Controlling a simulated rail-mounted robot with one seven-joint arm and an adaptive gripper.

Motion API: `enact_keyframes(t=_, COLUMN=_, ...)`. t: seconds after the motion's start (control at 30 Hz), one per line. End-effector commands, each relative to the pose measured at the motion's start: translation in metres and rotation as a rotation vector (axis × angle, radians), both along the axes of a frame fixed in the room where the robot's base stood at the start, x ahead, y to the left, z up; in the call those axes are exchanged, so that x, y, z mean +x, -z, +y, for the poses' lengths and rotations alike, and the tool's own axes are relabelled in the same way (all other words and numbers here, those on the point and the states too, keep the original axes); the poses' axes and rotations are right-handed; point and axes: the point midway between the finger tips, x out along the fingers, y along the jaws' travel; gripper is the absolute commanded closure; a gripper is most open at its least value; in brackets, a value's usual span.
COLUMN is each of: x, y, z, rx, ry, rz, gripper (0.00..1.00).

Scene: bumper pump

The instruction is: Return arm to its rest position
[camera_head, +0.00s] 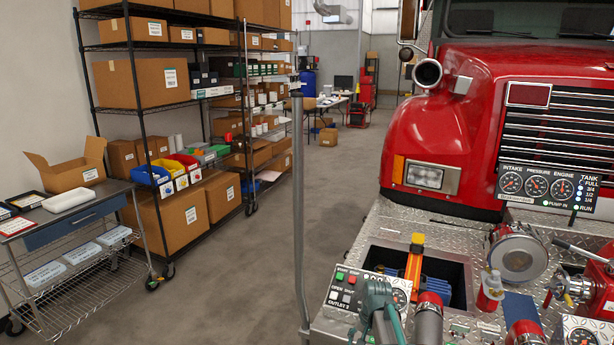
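My arm and my gripper do not show in the head camera view, so their pose and whether the gripper is open or shut cannot be seen. The view holds the front of a red truck (440,120) on the right. Its diamond-plate bumper (385,222) carries pump fittings and an open recessed bin (455,268). A yellow-orange object (414,262) stands upright in the bin.
A grey upright pole (298,190) stands at the bumper's left end. Gauge panels (541,188), a large round cap (518,258), a red bottle (490,290) and a teal-handled fitting (380,308) crowd the bumper. Shelves (140,120) and a cart (75,225) stand left; the floor (235,280) between is clear.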

Motion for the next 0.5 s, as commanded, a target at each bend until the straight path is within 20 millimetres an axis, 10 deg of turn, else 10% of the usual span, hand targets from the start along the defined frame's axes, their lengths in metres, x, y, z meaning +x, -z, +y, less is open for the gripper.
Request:
enact_keyframes(t=0.03, x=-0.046, y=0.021, z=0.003, rx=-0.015, ry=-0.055, rz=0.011, gripper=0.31)
enact_keyframes(t=0.2, x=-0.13, y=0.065, z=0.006, rx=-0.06, ry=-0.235, rz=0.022, gripper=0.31)
enact_keyframes(t=0.4, x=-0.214, y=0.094, z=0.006, rx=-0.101, ry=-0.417, rz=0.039, gripper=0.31)
enact_keyframes(t=0.5, x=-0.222, y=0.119, z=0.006, rx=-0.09, ry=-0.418, rz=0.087, gripper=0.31)
